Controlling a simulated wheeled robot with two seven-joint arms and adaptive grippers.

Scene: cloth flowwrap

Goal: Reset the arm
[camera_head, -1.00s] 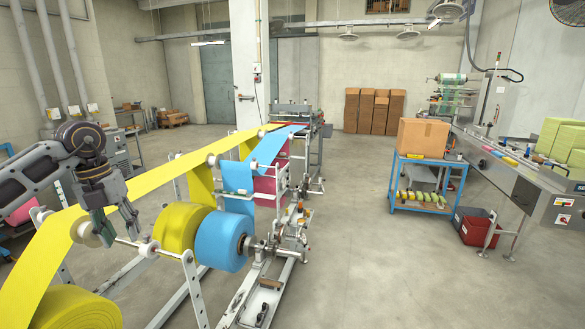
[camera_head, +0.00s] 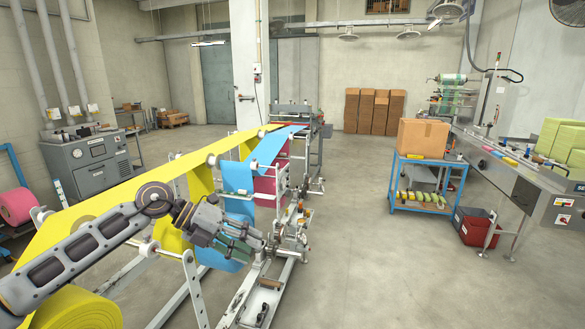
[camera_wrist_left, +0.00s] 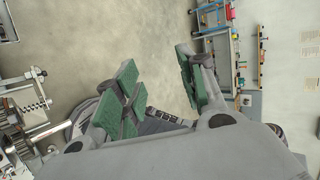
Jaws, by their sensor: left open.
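My left arm reaches in from the lower left in the head view. Its gripper (camera_head: 246,245) hangs in front of the blue roll (camera_head: 212,258) and hides much of it. In the left wrist view the two green-padded fingers (camera_wrist_left: 160,92) stand apart with only floor between them, so the gripper is open and empty. My right gripper is not in view.
A machine frame (camera_head: 190,285) carries yellow film (camera_head: 125,190), blue film (camera_head: 240,178) and a large yellow roll (camera_head: 70,308) close to my left arm. A blue cart (camera_head: 395,190) bears a cardboard box (camera_head: 423,138). The floor (camera_head: 350,270) between frame and cart is clear.

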